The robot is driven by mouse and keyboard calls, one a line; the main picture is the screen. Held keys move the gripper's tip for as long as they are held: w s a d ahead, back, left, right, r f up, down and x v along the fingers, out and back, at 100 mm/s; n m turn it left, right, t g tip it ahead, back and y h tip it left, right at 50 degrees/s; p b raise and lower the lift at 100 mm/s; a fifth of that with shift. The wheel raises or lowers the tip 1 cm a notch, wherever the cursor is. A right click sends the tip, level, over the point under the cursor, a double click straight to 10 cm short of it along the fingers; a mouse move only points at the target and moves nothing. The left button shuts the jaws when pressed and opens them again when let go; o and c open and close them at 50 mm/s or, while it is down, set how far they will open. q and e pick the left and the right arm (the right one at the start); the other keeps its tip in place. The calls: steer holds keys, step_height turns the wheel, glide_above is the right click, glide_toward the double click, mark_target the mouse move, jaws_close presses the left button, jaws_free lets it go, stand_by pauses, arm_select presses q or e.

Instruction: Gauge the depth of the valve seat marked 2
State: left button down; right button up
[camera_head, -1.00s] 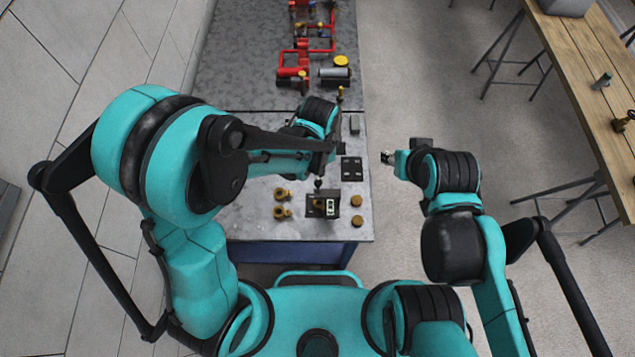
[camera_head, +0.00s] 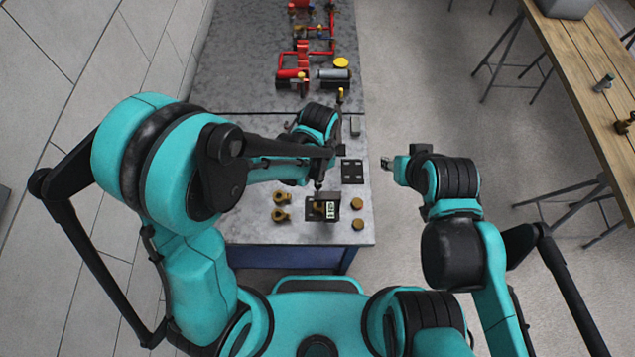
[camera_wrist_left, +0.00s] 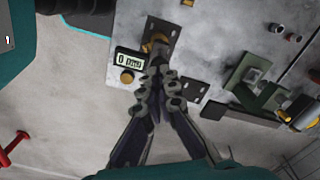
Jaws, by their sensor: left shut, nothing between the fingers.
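A dark fixture plate (camera_head: 313,216) lies near the front of the grey bench. A brass valve part (camera_head: 317,208) sits on it, and it shows in the left wrist view (camera_wrist_left: 155,43). A black depth gauge with a lit display (camera_head: 330,210) is right beside the brass part; in the wrist view its display (camera_wrist_left: 129,61) shows digits too small to read surely. My left gripper (camera_head: 318,186) is shut and empty, its fingertips (camera_wrist_left: 159,66) close by the brass part and gauge. Contact is unclear. My right gripper (camera_head: 386,161) hangs off the bench's right side. No mark 2 is legible.
Two brass valve parts (camera_head: 281,198) lie left of the plate, and two brass discs (camera_head: 358,203) lie right of it. A black plate with holes (camera_head: 352,171) lies behind. Red pump piping (camera_head: 300,60) fills the far bench. A wooden table (camera_head: 575,60) stands right.

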arm_select(q)
steer(key=shift+f, duration=0.1)
stand_by(0.6)
steer(key=shift+f+b, duration=0.95)
steer(key=shift+b, duration=0.1)
steer(key=shift+f+b, duration=2)
steer(key=shift+f, duration=0.05)
steer(key=shift+r, duration=0.2)
steer(key=shift+r+p, duration=2.55)
steer(key=shift+r, duration=0.9)
steer(key=shift+f, duration=0.1)
